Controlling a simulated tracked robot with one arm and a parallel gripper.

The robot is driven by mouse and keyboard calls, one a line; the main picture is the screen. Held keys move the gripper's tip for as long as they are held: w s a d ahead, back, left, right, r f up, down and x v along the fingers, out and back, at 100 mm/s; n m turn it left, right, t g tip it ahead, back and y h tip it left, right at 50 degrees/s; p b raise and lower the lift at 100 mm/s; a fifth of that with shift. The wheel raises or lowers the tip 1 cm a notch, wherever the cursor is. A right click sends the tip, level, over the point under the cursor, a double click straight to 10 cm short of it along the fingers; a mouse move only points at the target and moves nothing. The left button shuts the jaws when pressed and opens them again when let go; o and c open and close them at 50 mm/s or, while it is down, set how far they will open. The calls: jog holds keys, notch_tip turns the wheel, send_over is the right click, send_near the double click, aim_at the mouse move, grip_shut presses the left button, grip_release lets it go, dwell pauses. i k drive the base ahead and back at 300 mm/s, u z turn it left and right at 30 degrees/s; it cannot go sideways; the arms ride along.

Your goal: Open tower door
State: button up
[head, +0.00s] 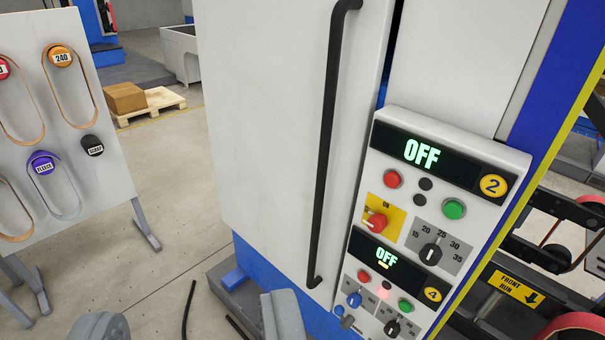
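The tower door (270,110) is a tall white panel in the middle of the head view. A long black vertical bar handle (327,150) runs down its right side. The door looks closed or nearly so; a narrow dark gap shows along its right edge. The rest of the gripper is out of frame.
A control panel (438,172) with two "OFF" displays, buttons and knobs juts out right of the handle. A belt rack (100,170) stands at left. A pallet (158,100) with a box lies behind. Belt machinery (535,285) is at right. Floor between rack and door is mostly clear.

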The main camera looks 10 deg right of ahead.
aim_at(290, 88)
jog(key=u, duration=0.25)
jog(key=i, duration=0.95)
jog(key=u, duration=0.2)
